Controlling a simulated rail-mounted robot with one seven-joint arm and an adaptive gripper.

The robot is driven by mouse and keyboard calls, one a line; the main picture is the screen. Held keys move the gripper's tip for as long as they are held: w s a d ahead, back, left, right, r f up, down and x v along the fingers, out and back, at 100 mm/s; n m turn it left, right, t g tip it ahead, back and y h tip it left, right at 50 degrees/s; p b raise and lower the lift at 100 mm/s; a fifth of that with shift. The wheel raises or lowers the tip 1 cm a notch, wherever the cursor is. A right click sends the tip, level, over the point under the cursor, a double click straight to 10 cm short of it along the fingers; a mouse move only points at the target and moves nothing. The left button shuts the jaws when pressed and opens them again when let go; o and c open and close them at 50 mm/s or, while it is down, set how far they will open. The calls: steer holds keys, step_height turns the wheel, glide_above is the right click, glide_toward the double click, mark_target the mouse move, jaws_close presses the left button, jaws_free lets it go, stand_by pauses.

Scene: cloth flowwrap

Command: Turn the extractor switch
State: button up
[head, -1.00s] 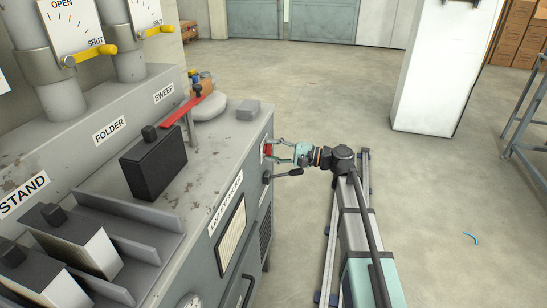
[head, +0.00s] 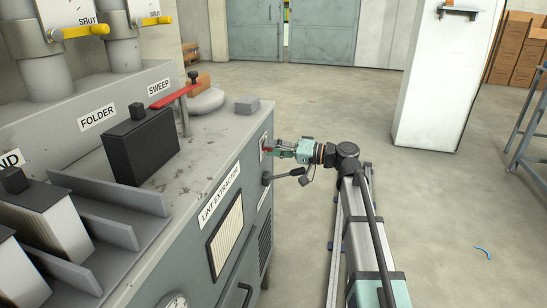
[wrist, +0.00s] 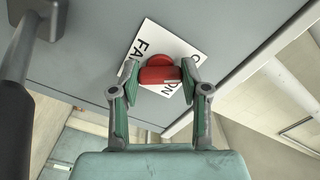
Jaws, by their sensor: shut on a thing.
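The extractor switch is a red knob (wrist: 160,73) on a white plate (wrist: 190,48) with partly hidden lettering, including "FA" and "ON". The plate looks tilted in the wrist view. In the head view the red knob (head: 265,147) sits on the side face of the grey machine, near its far end. My gripper (wrist: 160,75) has one finger on each side of the knob and is shut on it. In the head view my gripper (head: 270,149) reaches the panel from the right, and its fingers partly hide the knob.
A dark lever (head: 290,174) sticks out of the machine just below my gripper; a bar (wrist: 18,70) also stands close at the left in the wrist view. The "LINT EXTRACTOR" label (head: 220,195) and a vent are nearer. Open floor (head: 350,105) lies right of the machine.

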steer(key=shift+n+b, duration=0.9)
steer(key=shift+n, duration=0.2)
steer(key=o, duration=1.1)
steer(key=shift+o, duration=0.2)
steer(key=v, duration=1.2)
